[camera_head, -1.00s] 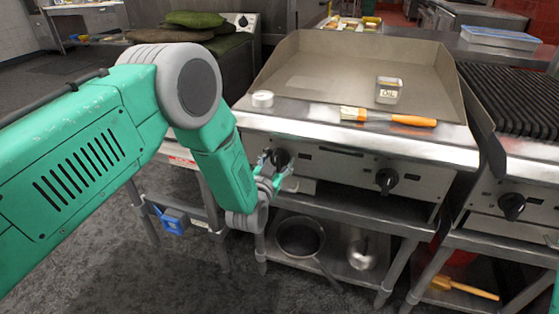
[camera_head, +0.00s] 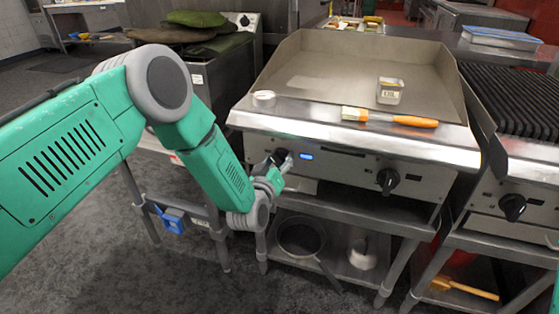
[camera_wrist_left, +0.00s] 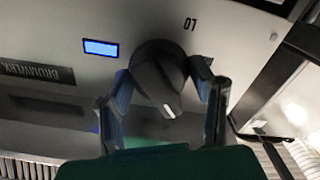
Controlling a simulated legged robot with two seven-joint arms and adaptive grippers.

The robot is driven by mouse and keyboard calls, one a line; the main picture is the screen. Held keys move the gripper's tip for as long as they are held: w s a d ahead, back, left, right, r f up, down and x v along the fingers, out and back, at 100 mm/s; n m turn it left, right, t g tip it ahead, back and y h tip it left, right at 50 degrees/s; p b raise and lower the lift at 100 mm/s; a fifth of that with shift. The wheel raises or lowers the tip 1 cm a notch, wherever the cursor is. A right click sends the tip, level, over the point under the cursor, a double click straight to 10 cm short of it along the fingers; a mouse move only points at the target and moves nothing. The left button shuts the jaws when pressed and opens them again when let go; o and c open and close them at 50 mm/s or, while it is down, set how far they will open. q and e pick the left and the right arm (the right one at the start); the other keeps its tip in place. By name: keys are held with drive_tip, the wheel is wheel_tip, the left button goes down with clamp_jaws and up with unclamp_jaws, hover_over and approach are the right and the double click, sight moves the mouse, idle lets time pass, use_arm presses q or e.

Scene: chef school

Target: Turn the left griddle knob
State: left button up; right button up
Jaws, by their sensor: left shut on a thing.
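The griddle (camera_head: 318,68) stands in the middle of the head view, with its knobs on the front panel. The left griddle knob (camera_wrist_left: 158,70) is dark and round with a white mark, and it sits between my left gripper's fingers in the wrist view. My left gripper (camera_wrist_left: 163,88) is shut on it, one finger on each side. In the head view my left gripper (camera_head: 276,168) partly hides the knob. A blue light (camera_head: 306,156) glows just right of the knob; it also shows in the wrist view (camera_wrist_left: 101,48). My right gripper is out of view.
The right griddle knob (camera_head: 388,180) is clear. A brush with an orange handle (camera_head: 414,121), a small clear container (camera_head: 390,91) and a white round item (camera_head: 264,98) lie on the griddle. A pan (camera_head: 300,236) sits on the shelf below.

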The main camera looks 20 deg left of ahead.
use_arm(q)
drive_tip(key=shift+s+d+f, duration=0.1)
drive_tip(key=shift+s+f, duration=0.1)
drive_tip(key=shift+f, duration=0.25)
drive_tip(key=o, duration=0.9)
drive_tip(key=shift+c, duration=0.2)
drive_tip(key=shift+w+r, duration=0.1)
drive_tip(key=shift+r, duration=0.1)
drive_tip(key=s, duration=1.2)
drive_tip(key=shift+a, duration=0.25)
